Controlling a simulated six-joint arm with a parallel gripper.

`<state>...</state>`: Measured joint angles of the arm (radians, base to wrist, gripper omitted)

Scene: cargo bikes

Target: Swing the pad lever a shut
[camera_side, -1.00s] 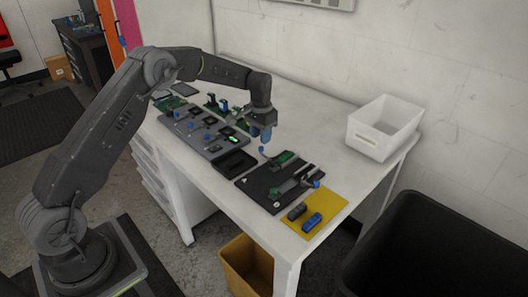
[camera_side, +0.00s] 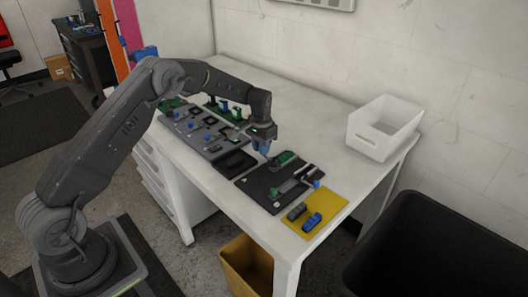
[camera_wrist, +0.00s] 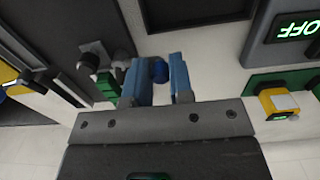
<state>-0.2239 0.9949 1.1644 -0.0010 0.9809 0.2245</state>
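The dark board (camera_side: 262,192) lies toward the front of the table and carries green parts and blue-knobbed levers. One blue knob (camera_side: 316,183) stands at its right end. My gripper (camera_side: 264,149) is low over the board's back left corner, beside a green block (camera_side: 285,157), and hides the lever there. In the wrist view my gripper's blue fingers (camera_wrist: 163,82) are apart. A round blue knob (camera_wrist: 160,70) shows between their tips, closer to the left finger. Whether it touches that finger I cannot tell. I cannot read which lever is marked a.
A grey panel (camera_side: 196,140) with blue knobs lies to the left, with a black tray (camera_side: 235,163) beside it. A yellow mat (camera_side: 325,209) holds a blue piece (camera_side: 312,221) and a dark piece (camera_side: 297,211). A white bin (camera_side: 375,139) stands at the back right.

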